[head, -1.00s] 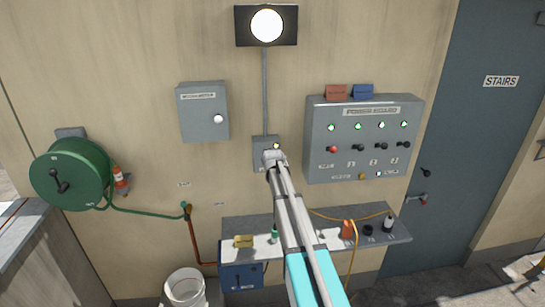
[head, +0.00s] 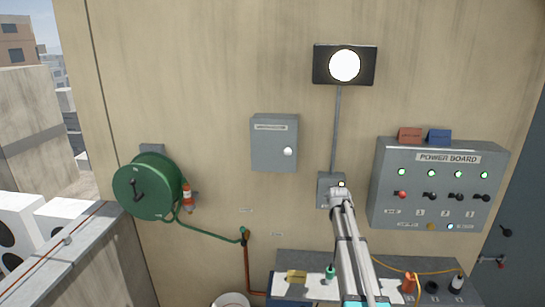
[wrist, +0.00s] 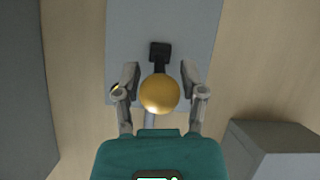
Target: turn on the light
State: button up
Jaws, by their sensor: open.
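The light (head: 344,66) is a dark rectangular lamp high on the wall, and its round face glows bright white. A conduit runs down from it to a small grey switch box (head: 324,186). In the wrist view the switch box (wrist: 190,25) carries a black lever pivot and a lever with a round golden knob (wrist: 159,95). My gripper (wrist: 160,76) is open, with one finger on each side of the lever and gaps visible between fingers and knob. In the head view my gripper (head: 339,194) is at the switch box and hides most of its lower part.
A grey power board (head: 435,185) with green lamps and several knobs is right of my arm. A grey cabinet (head: 274,145) is to the left. A shelf (head: 375,268) with small items is below. A green hose reel (head: 150,187) hangs at far left.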

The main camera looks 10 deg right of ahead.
jog(key=shift+f, duration=0.35)
jog(key=s+a+f+g+y+b, duration=0.1)
jog(key=s+a+f+g+b, duration=0.3)
jog(key=s, duration=1)
jog(key=s+a+f+g+y+b, duration=0.1)
jog(key=s+a+f+g+b, duration=0.3)
jog(key=s+a+f, duration=0.6)
jog(key=s+a+f+g+y+b, duration=0.1)
jog(key=s+a+f+g+b, duration=0.2)
jog(key=s, duration=1.6)
jog(key=a+f+b, duration=0.3)
jog(key=a+f, duration=0.1)
jog(key=f, duration=0.2)
jog(key=shift+f+n+g+b, duration=0.3)
jog(key=shift+f+g+b, duration=0.05)
jog(key=shift+f+g, duration=0.05)
notch_tip(320, 180, down, 5)
jog(key=b, duration=0.5)
